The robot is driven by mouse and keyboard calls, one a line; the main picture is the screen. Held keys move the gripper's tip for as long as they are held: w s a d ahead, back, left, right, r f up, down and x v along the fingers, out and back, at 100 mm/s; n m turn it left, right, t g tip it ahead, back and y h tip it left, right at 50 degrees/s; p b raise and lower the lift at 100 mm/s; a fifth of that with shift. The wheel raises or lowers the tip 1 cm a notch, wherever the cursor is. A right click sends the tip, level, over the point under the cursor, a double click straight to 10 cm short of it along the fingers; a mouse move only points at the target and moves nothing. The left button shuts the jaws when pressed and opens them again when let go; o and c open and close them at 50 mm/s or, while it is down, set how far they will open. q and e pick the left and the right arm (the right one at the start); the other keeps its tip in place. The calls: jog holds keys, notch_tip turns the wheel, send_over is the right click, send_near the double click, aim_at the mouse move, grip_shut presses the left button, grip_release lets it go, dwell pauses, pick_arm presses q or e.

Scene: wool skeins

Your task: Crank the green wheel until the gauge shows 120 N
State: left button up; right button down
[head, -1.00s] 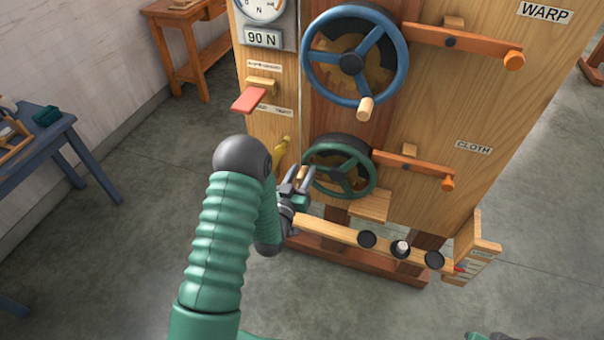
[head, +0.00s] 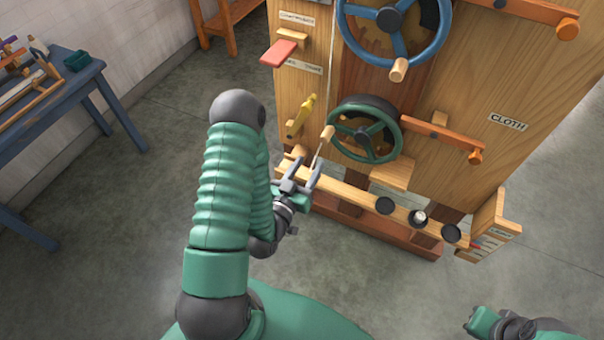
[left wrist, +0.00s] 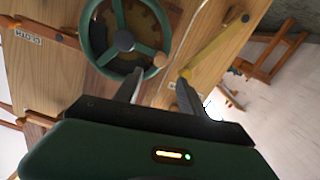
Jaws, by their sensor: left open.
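The green wheel (head: 363,134) is on the lower front of the wooden cabinet, with a wooden crank knob (head: 327,134) at its left side. In the left wrist view the wheel (left wrist: 124,41) is ahead, with its knob (left wrist: 162,60) just beyond the fingers. My left gripper (head: 306,170) is open and empty, below and left of the knob, apart from it. Its fingers also show in the left wrist view (left wrist: 160,92). My right gripper (head: 500,326) is at the bottom right edge, far from the wheel; its jaws are unclear. The gauge is out of view.
A blue wheel (head: 397,18) is above the green one. A yellow lever (head: 302,116) and a red paddle (head: 279,53) are to its left. A wooden rail (head: 352,193) with dark round pieces runs below. A blue table (head: 70,90) stands at the left, with open floor between.

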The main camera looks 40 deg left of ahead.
pick_arm(q)
jog(key=p+v, duration=0.1)
jog(key=v, duration=0.1)
jog(key=p+v, duration=0.1)
jog(key=shift+s+r, duration=0.4)
